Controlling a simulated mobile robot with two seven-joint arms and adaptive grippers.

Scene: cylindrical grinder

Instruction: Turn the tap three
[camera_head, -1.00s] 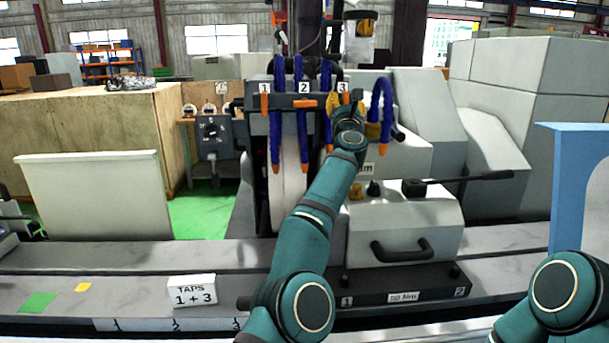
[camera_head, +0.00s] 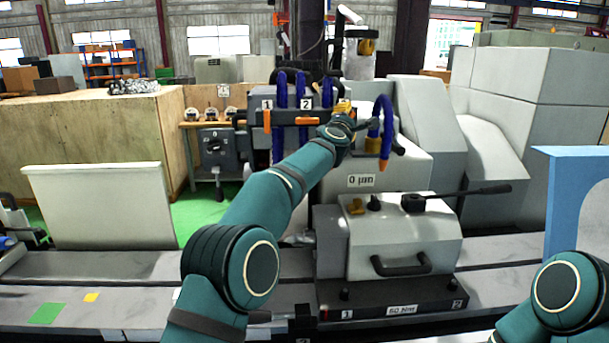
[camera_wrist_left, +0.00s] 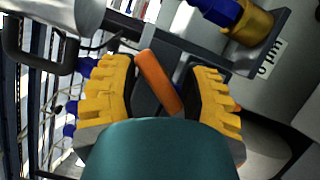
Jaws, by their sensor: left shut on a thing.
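The label 3 and most of tap three are hidden behind my left gripper in the head view. In the left wrist view the tap's orange handle (camera_wrist_left: 160,82) lies at a slant between the yellow fingers. My left gripper (camera_head: 343,107) is shut on this handle; it also shows in the left wrist view (camera_wrist_left: 160,73). To its left, the orange handle of tap 1 (camera_head: 267,121) hangs upright and the orange handle of tap 2 (camera_head: 308,120) lies level. My right arm shows at the lower right, but its gripper is out of view.
Blue coolant hoses (camera_head: 282,100) hang around the taps, and another blue hose (camera_head: 384,118) with an orange nozzle is just right of my left gripper. A grey block with a black lever (camera_head: 465,192) stands below right. A blue frame (camera_head: 570,200) is at the right edge.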

